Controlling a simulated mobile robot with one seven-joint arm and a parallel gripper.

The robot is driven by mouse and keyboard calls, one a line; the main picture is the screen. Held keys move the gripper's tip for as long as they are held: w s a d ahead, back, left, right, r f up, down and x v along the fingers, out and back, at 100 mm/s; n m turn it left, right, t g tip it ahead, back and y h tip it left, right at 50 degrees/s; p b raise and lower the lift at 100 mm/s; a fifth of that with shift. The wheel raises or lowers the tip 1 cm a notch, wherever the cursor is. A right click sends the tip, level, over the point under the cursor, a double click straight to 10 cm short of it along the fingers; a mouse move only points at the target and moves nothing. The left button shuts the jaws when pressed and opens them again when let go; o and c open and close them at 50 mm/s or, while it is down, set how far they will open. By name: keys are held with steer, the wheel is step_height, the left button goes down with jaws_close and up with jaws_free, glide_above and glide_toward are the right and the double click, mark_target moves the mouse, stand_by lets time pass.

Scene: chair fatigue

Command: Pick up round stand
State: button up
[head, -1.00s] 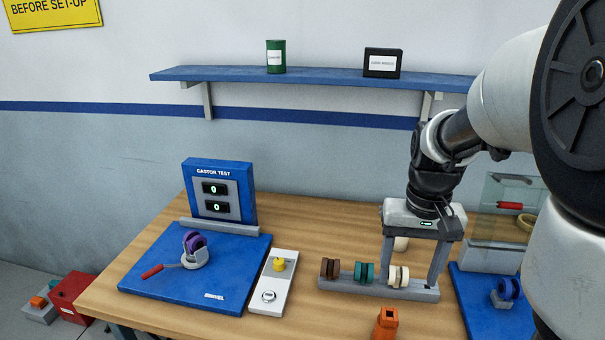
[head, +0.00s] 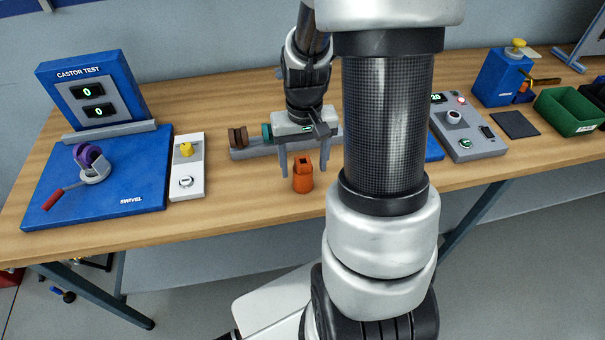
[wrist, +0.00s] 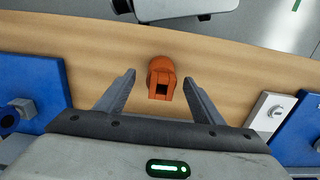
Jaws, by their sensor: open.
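The round stand looks to be the small orange piece (head: 303,178) with a round base and a slotted, squared top. It stands upright on the wooden table near its front edge. My gripper (head: 304,170) is open and empty, pointing down, with one finger on each side of the stand in the head view. In the wrist view the orange stand (wrist: 162,72) shows between the fingertips (wrist: 160,79), with a gap on both sides. I cannot tell exactly how far down the fingers reach beside it.
A grey rack with brown and teal wheels (head: 238,138) is just behind my gripper, partly hidden. A white panel with a yellow knob (head: 187,165) and the blue castor test rig (head: 125,190) stand left. A control box (head: 470,135) and green bin (head: 567,110) are right.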

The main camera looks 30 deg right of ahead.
mark_target(303, 173)
step_height(303, 173, down, 4)
steer(key=shift+a+r, duration=0.1)
steer(key=shift+r, duration=0.1)
steer(key=shift+r, duration=0.1)
steer(key=c, duration=1.6)
